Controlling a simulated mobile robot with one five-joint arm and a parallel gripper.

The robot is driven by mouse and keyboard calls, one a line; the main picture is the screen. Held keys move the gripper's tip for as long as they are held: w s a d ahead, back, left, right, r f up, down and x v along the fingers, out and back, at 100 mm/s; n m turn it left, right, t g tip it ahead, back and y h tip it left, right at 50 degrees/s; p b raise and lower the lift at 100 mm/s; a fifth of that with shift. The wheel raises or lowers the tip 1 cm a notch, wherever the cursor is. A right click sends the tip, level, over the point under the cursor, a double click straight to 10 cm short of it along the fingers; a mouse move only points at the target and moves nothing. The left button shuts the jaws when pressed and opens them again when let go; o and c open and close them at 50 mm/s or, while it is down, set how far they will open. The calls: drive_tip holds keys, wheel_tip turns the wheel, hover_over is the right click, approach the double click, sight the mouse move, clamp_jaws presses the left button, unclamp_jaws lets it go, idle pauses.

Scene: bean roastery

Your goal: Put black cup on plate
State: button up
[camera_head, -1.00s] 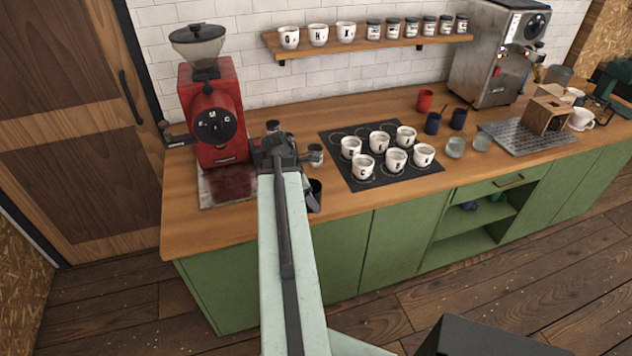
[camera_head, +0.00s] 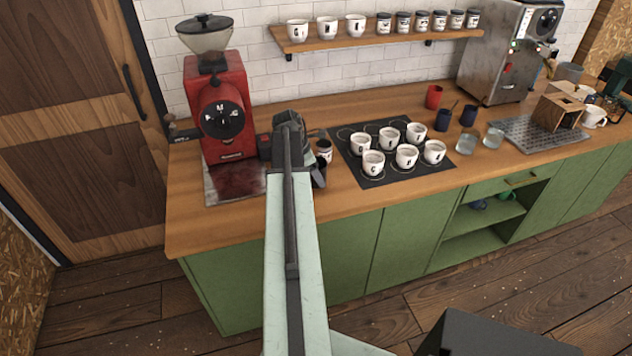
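Two dark cups, one (camera_head: 443,121) and another (camera_head: 468,115), stand upright on the counter, right of the black mat; they look dark blue or black. A dark, cup-like shape (camera_head: 319,174) shows beside my arm near the counter's front edge; I cannot tell whether it is a cup or part of my gripper. The square black mat (camera_head: 372,180) has round outlines and several white lettered cups on it. I cannot make out a separate plate for certain. My raised arm hides my gripper's fingers, which are over the counter left of the mat.
A red grinder (camera_head: 218,112) stands left of my arm. A small jar (camera_head: 324,150) is close to its right. A red cup (camera_head: 434,96), clear glasses (camera_head: 467,142), a metal grate (camera_head: 520,138) and a coffee machine (camera_head: 507,52) are on the right. A wall shelf (camera_head: 375,41) holds cups and jars.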

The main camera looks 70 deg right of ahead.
wheel_tip(320, 180, down, 2)
drive_tip(key=shift+f+b, duration=0.1)
drive_tip(key=shift+b, duration=0.3)
drive_tip(key=shift+r, duration=0.25)
drive_tip(key=shift+f, duration=0.2)
drive_tip(key=o, duration=1.5)
drive_tip(key=shift+r+p, duration=0.55)
drive_tip(key=shift+p, duration=0.05)
drive_tip(key=p+v, duration=1)
drive_tip(key=v, duration=0.1)
drive_tip(key=shift+w+a+r, duration=0.1)
drive_tip(key=shift+a, duration=0.05)
